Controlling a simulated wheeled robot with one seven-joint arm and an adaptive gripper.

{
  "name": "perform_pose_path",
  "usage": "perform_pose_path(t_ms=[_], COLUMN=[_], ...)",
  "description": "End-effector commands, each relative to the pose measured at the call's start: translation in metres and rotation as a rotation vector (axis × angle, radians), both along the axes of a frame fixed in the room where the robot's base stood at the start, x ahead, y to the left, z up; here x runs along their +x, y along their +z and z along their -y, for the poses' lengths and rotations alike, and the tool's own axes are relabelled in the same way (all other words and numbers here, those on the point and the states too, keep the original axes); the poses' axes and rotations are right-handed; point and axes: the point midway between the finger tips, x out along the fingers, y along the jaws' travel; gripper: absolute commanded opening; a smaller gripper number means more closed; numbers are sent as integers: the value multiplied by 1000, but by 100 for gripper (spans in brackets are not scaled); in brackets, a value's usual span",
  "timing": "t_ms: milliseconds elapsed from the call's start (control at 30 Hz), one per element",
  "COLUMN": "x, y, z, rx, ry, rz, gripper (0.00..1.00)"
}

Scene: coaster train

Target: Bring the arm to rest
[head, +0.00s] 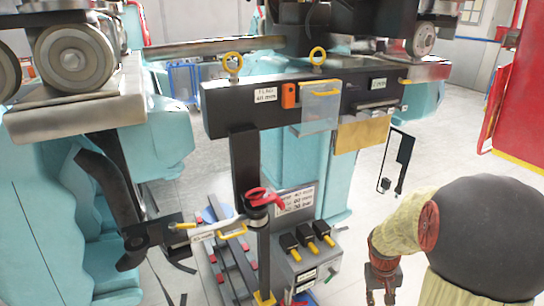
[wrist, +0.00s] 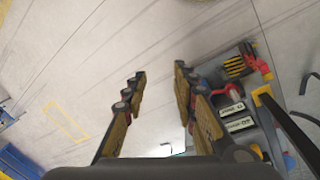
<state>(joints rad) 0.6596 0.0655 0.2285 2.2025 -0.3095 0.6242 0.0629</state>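My gripper (wrist: 160,75) is open in the wrist view, its two dark, yellow-padded fingers apart. Nothing is held between them; the grey tiled floor (wrist: 70,60) shows past the tips. In the head view my arm comes in at the lower right, bent and hanging downward. Its end looks small and dark there, and the fingers are hard to make out. It appears apart from the machinery. A grey control box with black-and-yellow handles (head: 312,238) stands to its left; a similar box with labels (wrist: 236,118) shows right of the fingers in the wrist view.
A black beam (head: 230,108) with yellow eye rings and labels crosses the middle, on a black post (head: 244,165). Teal train parts (head: 45,225) fill the left. A red frame (head: 510,105) stands far right. Open floor lies behind.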

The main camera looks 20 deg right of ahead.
Motion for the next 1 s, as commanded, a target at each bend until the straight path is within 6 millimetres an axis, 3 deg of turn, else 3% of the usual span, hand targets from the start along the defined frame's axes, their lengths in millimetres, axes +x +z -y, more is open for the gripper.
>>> perform_pose_path(t_ms=[33, 200, 500, 800, 1000], x=[0, -7, -23, -29, -31], y=[21, 73, 148, 218, 230], z=[-23, -95, -204, -270, -289], rx=[7, 50, 90, 57, 63], ry=[18, 69, 210, 429, 504], rz=[10, 49, 224, 475, 516], gripper=[28, 28, 28, 28, 28])
